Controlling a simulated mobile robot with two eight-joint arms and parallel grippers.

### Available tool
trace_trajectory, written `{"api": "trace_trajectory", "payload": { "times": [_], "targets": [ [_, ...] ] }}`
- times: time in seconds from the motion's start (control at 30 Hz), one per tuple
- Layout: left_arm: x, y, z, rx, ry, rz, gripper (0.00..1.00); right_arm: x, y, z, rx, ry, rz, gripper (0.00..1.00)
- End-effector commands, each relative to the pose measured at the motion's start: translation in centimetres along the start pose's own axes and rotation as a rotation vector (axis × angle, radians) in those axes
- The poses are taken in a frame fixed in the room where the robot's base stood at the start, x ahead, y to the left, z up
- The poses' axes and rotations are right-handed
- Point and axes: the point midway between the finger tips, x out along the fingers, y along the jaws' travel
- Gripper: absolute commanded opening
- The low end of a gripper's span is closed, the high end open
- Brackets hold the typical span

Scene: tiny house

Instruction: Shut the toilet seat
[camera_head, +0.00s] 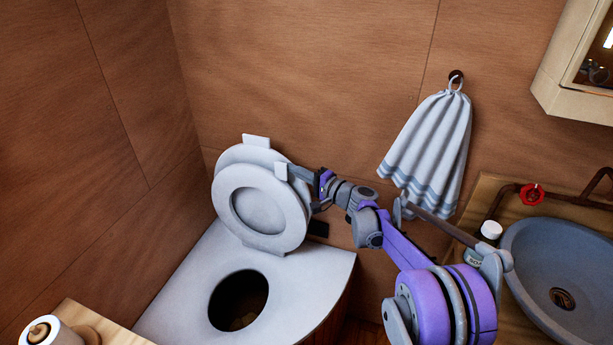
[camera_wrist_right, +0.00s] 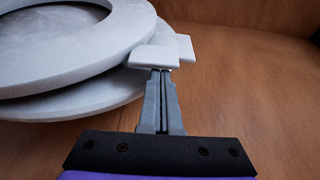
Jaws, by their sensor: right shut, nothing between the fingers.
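The white toilet has its ring-shaped seat (camera_head: 223,198) raised, with the round lid (camera_head: 228,156) raised behind it toward the wall. A white tab (camera_head: 281,171) sticks out at the seat's right edge and also shows in the right wrist view (camera_wrist_right: 154,56). Another white tab (camera_head: 256,140) stands at the top of the lid. My right gripper (camera_head: 291,171) is shut and empty, its fingertips (camera_wrist_right: 160,72) right at the seat's tab. I cannot tell whether they touch it. My left gripper is not in view.
The pale toilet bench (camera_head: 185,300) has an open dark hole (camera_head: 238,300). A paper roll (camera_head: 55,332) stands at the lower left. A striped towel (camera_head: 432,145) hangs on the wall. A grey basin (camera_head: 570,275) and small bottle (camera_head: 489,233) are at the right.

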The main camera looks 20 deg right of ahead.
Motion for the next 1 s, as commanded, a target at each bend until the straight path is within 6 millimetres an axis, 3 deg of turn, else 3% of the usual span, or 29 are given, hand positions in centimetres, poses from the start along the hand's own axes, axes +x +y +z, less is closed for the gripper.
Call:
{"api": "trace_trajectory", "payload": {
  "times": [0.2,0.67,0.87,1.0],
  "targets": [
    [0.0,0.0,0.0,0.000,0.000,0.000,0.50,1.1,0.0,0.0,0.000,0.001,0.001,0.00],
    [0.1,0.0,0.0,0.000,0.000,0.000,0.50,0.8,0.0,0.8,-0.018,0.000,-0.005,0.00],
    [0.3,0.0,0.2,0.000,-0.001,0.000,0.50,-0.4,0.2,4.2,-0.094,-0.002,-0.032,0.00],
    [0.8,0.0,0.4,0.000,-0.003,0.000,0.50,-1.8,0.8,8.1,-0.188,-0.002,-0.066,0.00]
  ]
}}
